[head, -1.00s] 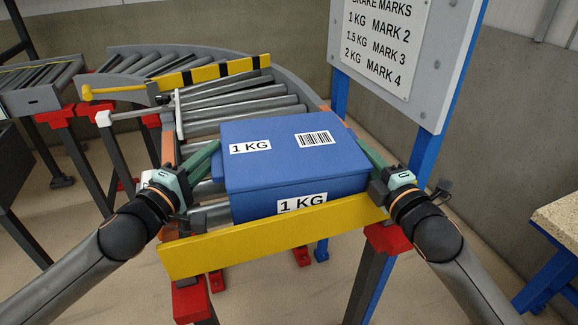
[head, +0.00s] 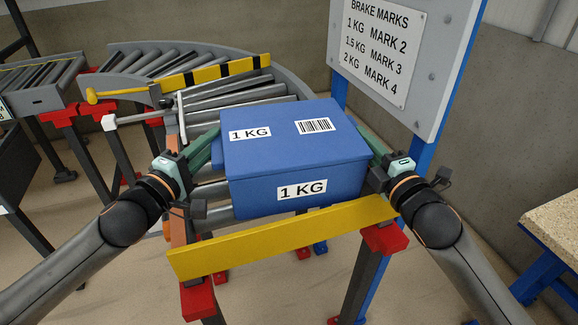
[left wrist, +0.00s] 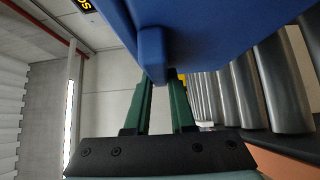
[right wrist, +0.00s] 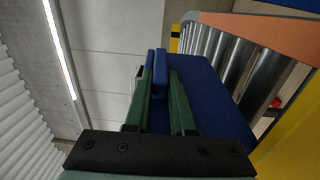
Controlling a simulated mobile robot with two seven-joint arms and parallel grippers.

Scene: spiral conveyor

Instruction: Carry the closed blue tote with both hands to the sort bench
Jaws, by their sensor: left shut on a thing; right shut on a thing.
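The closed blue tote (head: 292,165) with 1 KG labels and a barcode is in the middle of the head view, raised above the end of the roller conveyor. My left gripper (head: 212,150) is shut on its left side handle, which shows between the fingers in the left wrist view (left wrist: 155,55). My right gripper (head: 372,155) is shut on the handle at the other side, also seen in the right wrist view (right wrist: 160,75). The tote looks about level. A bench (head: 560,212) with a speckled top and blue legs stands at the right edge; I cannot tell if it is the sort bench.
A yellow end board (head: 285,238) crosses the conveyor's end just in front of the tote. The curved roller conveyor (head: 240,92) runs behind, with a yellow and black bar (head: 215,73). A brake-marks sign (head: 378,45) on blue posts stands close behind right.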

